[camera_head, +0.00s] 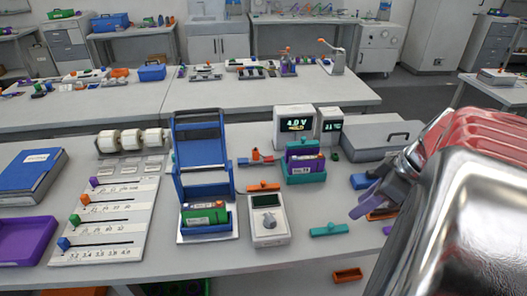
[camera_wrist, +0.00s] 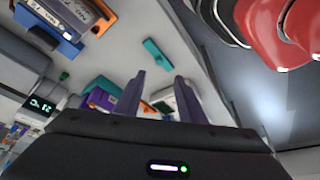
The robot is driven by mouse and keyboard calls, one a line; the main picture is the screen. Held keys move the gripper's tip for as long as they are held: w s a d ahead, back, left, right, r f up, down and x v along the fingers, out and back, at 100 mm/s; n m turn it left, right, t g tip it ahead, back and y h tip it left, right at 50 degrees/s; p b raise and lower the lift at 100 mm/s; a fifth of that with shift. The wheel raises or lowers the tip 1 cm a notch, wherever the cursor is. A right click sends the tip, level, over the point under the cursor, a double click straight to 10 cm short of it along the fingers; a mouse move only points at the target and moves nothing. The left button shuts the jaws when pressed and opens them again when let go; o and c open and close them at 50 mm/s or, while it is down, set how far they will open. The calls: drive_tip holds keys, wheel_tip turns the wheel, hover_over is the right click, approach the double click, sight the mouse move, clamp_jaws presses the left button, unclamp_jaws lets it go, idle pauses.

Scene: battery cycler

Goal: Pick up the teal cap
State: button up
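The teal cap (camera_head: 328,229) is a short flat bar with a small raised middle. It lies on the front part of the white table, right of the handheld meter. In the wrist view a teal bar (camera_wrist: 158,55), likely the same cap, shows just beyond the fingertips, with a gap between. My gripper (camera_head: 364,205) is above the table, to the right of the cap in the head view. Its two purple-grey fingers (camera_wrist: 160,80) stand apart with nothing between them, so it is open and empty. The arm hides the table's right end.
The meter (camera_head: 267,222) with an orange cap on it stands left of the teal cap. The teal holder (camera_head: 304,176) with purple cells and a grey case (camera_head: 368,141) are behind. The table around the cap is clear.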

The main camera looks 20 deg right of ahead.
hover_over(332, 225)
drive_tip(key=s+d, duration=0.1)
drive_tip(key=s, duration=0.2)
wheel_tip(332, 225, down, 7)
drive_tip(key=shift+w+f, duration=0.1)
drive_tip(key=shift+x, duration=2.65)
drive_tip(key=shift+w+d, duration=0.1)
drive_tip(key=shift+w, duration=0.1)
drive_tip(key=shift+c, duration=0.6)
clamp_jaws()
